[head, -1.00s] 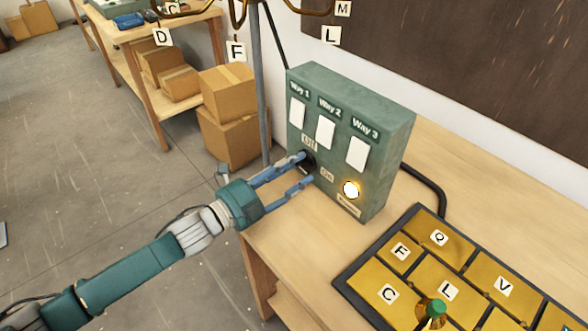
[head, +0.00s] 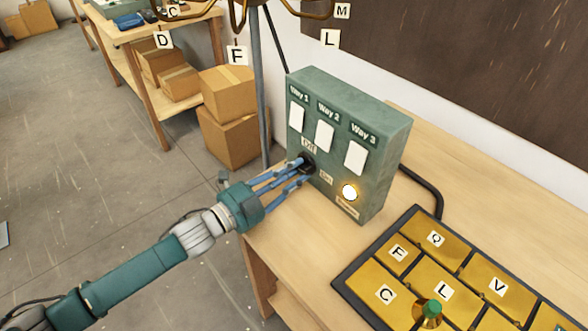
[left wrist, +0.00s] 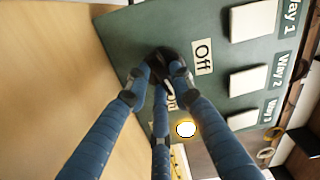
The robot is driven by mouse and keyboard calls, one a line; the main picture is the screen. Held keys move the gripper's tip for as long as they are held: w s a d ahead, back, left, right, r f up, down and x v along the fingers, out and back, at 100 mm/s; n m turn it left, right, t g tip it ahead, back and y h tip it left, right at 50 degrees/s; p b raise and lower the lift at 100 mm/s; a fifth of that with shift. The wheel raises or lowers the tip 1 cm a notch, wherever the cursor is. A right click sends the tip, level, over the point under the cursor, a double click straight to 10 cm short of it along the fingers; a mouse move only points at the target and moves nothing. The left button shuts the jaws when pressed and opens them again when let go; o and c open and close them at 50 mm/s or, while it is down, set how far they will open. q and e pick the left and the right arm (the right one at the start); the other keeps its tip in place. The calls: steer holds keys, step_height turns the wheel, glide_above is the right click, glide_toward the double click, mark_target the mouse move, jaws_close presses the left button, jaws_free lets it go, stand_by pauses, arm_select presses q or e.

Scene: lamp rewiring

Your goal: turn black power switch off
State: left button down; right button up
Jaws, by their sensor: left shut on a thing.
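The green control box (head: 372,110) stands on the wooden bench, with white panels under the labels Way 1, Way 2 and Way 3. The black power switch (head: 308,160) is a knob low on its front face, between the Off and On labels. My left gripper (head: 302,172) is shut on the switch; its blue fingers also close around the knob in the left wrist view (left wrist: 163,82). The fingers hide part of the knob, so its exact turn is hard to tell. The round lamp (head: 349,192) on the box glows. My right gripper is not in view.
A tray of brass compartments with letter tags (head: 395,293) lies on the bench at the lower right, with a green-topped knob (head: 432,308) on it. A black cable (head: 428,188) runs behind the box. Cardboard boxes (head: 230,135) and a pole (head: 260,90) stand behind.

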arm_select(q)
steer(key=shift+s+n+p, duration=0.1)
steer(key=shift+n+p, duration=0.55)
steer(key=shift+n, duration=1.05)
steer(key=c, duration=1.5)
jaws_free()
steer(key=v, duration=1.2)
